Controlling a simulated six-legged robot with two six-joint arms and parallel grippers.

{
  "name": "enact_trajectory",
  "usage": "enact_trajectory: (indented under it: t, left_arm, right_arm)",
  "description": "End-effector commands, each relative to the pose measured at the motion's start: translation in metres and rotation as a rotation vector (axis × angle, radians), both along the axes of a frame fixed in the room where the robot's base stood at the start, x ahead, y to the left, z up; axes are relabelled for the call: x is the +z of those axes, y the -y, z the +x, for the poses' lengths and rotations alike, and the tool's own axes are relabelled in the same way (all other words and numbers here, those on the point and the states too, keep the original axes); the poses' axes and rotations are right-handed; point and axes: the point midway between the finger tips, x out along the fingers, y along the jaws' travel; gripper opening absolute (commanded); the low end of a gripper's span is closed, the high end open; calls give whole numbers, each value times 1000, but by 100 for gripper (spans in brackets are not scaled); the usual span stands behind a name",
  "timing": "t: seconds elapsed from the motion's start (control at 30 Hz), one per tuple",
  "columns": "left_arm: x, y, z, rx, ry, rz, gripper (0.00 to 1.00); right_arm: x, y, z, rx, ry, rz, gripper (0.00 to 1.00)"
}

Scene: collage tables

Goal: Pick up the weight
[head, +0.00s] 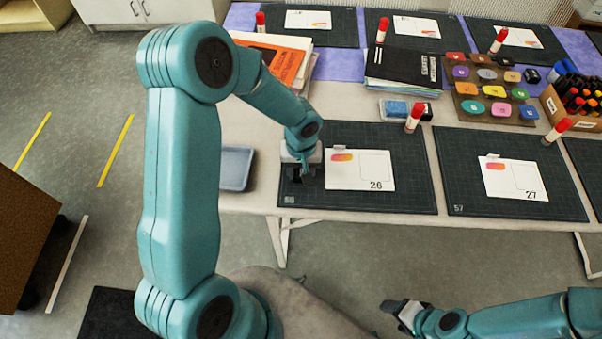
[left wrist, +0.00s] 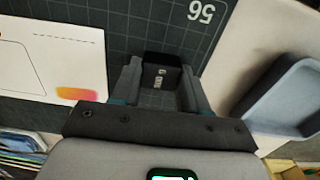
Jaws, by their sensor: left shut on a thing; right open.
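The weight (left wrist: 163,62) is a small black block with pale markings on its near face. In the left wrist view it sits between the two fingers of my left gripper (left wrist: 158,84), which is shut on it. In the head view my left gripper (head: 296,172) is low over the left edge of a dark cutting mat (head: 410,195), left of a white card (head: 360,170) marked 26. The weight is mostly hidden there by the gripper. Whether it touches the mat is hard to tell. My right gripper (head: 400,308) is open and empty, away from the table, at the lower right.
A blue-grey tray (head: 236,168) lies just left of the mat; it also shows in the left wrist view (left wrist: 285,95). A red-capped glue stick (head: 414,117) stands at the mat's back edge. Books (head: 285,60), ink pads (head: 490,90) and a marker box (head: 575,100) stand behind.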

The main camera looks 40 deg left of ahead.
Motion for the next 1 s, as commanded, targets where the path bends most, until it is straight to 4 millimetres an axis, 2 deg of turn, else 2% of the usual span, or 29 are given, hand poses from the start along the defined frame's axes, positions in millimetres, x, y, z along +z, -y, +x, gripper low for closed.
enact_trajectory:
  t: [0.2, 0.37, 0.47, 0.8, 1.0]
  left_arm:
    - [5, 0, 1, 1, 3, 1, 2]
    - [23, 0, 2, 1, 6, 2, 2]
    - [45, 0, 2, 2, 7, 2, 2]
    - [148, 0, 1, 1, 8, 1, 2]
    - [187, 0, 1, 1, 4, 1, 2]
  right_arm:
    - [0, 0, 0, 0, 0, 0, 64]
    - [1, 0, 0, 0, 0, 0, 64]
    - [1, 0, 0, 0, 0, 0, 64]
    - [1, 0, 0, 0, 0, 0, 64]
    - [2, 0, 0, 0, 0, 0, 64]
